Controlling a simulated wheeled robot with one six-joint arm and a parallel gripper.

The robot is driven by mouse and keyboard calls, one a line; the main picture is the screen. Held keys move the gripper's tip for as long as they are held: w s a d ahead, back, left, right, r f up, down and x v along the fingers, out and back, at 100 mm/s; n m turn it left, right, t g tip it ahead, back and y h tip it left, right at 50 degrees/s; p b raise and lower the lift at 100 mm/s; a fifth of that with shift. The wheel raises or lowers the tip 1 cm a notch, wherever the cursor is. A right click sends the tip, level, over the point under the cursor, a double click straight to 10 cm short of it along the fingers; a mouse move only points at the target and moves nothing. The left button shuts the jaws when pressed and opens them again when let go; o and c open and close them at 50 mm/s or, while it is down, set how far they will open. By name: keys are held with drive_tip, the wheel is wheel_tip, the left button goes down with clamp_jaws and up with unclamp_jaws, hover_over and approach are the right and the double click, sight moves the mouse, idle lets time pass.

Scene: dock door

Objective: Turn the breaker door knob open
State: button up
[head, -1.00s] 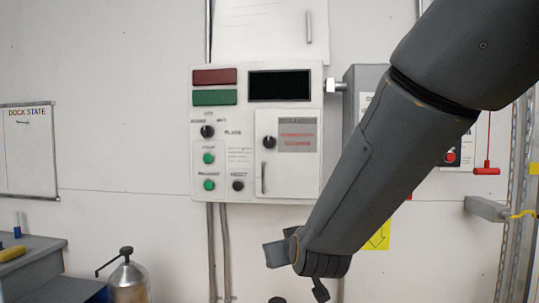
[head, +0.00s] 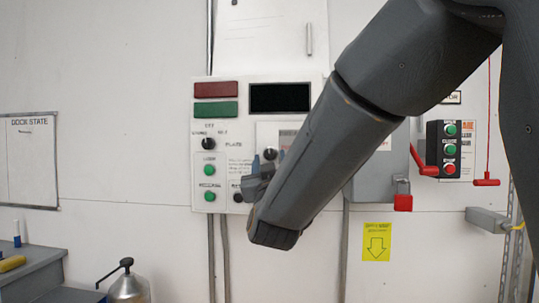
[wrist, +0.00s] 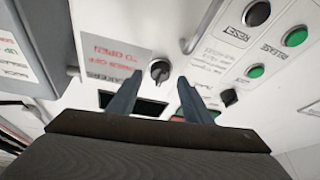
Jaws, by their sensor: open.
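The breaker door knob (head: 270,153) is a round black knob on the small door (head: 264,134) of the white control panel. It also shows in the wrist view (wrist: 160,70), with a pale mark across its face. My gripper (head: 261,167) is in front of the panel, just below the knob in the head view. In the wrist view my gripper (wrist: 160,82) is open, with one finger on each side of the knob in the picture. I cannot tell whether the fingertips reach the knob. My arm hides the right part of the door in the head view.
The panel also carries a black selector (head: 208,144), green buttons (head: 209,170) and a dark display (head: 279,98). The door's bar handle (wrist: 202,28) stands out near the knob. A grey box (head: 378,176) with a red lock (head: 403,199) is right of the panel.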

drive_tip(key=shift+x, duration=0.85)
drive_tip(key=c, duration=1.1)
drive_tip(key=shift+o, duration=0.2)
